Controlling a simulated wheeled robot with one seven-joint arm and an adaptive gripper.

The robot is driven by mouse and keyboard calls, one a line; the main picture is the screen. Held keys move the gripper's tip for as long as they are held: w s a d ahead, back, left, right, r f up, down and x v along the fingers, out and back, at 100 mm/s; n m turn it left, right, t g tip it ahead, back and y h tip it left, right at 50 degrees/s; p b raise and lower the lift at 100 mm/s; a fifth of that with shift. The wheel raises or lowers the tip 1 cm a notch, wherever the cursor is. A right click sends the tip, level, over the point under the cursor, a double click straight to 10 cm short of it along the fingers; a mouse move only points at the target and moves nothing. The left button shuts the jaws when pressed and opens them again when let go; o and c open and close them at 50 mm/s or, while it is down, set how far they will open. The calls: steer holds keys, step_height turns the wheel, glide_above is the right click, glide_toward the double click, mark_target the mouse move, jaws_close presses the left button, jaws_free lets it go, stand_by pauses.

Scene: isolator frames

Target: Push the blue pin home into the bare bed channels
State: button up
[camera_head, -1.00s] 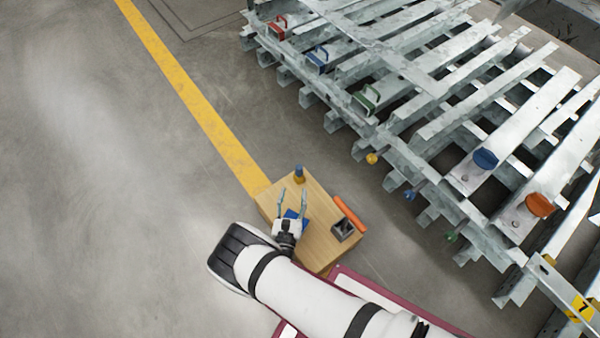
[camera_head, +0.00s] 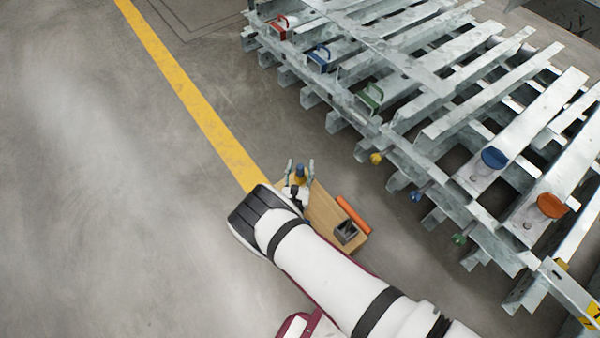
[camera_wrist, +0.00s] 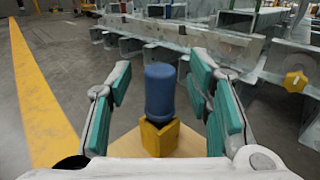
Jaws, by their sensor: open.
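My gripper (camera_head: 300,166) is open, its two fingers on either side of a blue cylinder (camera_head: 300,173) in a yellow holder at the far corner of the wooden box top. In the wrist view, the blue cylinder (camera_wrist: 160,92) stands upright between the teal finger pads, with gaps on both sides. The yellow holder (camera_wrist: 160,137) is below it. On the metal frame's near edge, a small blue knob (camera_head: 416,195) sticks out between a yellow knob (camera_head: 376,159) and a green knob (camera_head: 459,238). I cannot tell how deep it sits. The frame's bare channels (camera_head: 470,118) lie beyond.
The wooden box (camera_head: 325,212) also carries a dark open bin (camera_head: 347,231) and an orange bar (camera_head: 354,214). Red, blue and green handles and blue and orange discs sit on the frame. Floor left of the yellow line (camera_head: 200,105) is clear.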

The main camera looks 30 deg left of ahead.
steer(key=shift+c, duration=0.5)
jaws_close()
steer(key=shift+r, duration=0.1)
